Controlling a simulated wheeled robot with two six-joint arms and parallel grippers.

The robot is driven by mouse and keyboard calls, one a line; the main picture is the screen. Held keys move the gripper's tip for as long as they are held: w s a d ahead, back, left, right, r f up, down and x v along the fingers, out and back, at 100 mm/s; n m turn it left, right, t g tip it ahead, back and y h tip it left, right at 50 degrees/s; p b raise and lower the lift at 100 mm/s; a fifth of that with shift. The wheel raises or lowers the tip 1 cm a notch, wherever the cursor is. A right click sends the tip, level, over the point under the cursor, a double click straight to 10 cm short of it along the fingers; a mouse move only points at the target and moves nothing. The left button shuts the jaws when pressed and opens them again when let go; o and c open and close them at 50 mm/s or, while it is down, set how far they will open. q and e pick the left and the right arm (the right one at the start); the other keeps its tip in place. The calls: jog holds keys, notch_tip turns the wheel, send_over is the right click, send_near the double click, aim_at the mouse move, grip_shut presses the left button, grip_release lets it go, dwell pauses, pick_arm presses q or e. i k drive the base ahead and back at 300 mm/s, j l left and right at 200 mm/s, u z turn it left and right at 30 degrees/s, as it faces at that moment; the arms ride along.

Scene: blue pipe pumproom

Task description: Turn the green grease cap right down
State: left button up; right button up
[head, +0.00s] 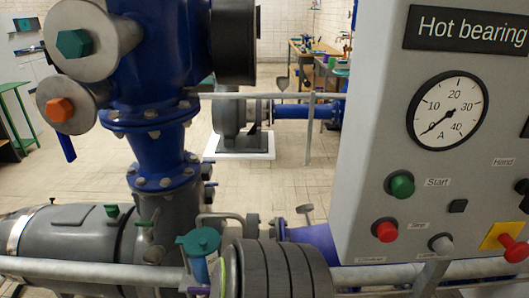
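A green, round cap (201,241) with a small side tab sits on top of a short blue cup (201,269), low in the middle of the head view. It looks like the grease cap; its thread and how far down it sits cannot be made out. The cup stands just left of a dark ribbed round housing (275,270), and a grey rail crosses in front at its foot. A smaller green fitting (112,211) stands on the grey cylindrical body at the left. Neither of my grippers is in view.
A grey control panel (393,155) with a gauge and buttons fills the right side. A grey rail (90,268) runs across the front. Blue pipework (158,150) rises behind the cap, with green and orange hex knobs at upper left. Tiled floor lies open behind.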

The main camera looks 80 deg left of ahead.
aim_at(112, 210)
jog(key=u, duration=3.95)
jog(key=i+j, duration=0.2)
jog(key=i+j+z, duration=0.1)
jog(key=j, duration=0.3)
jog(key=i, duration=0.1)
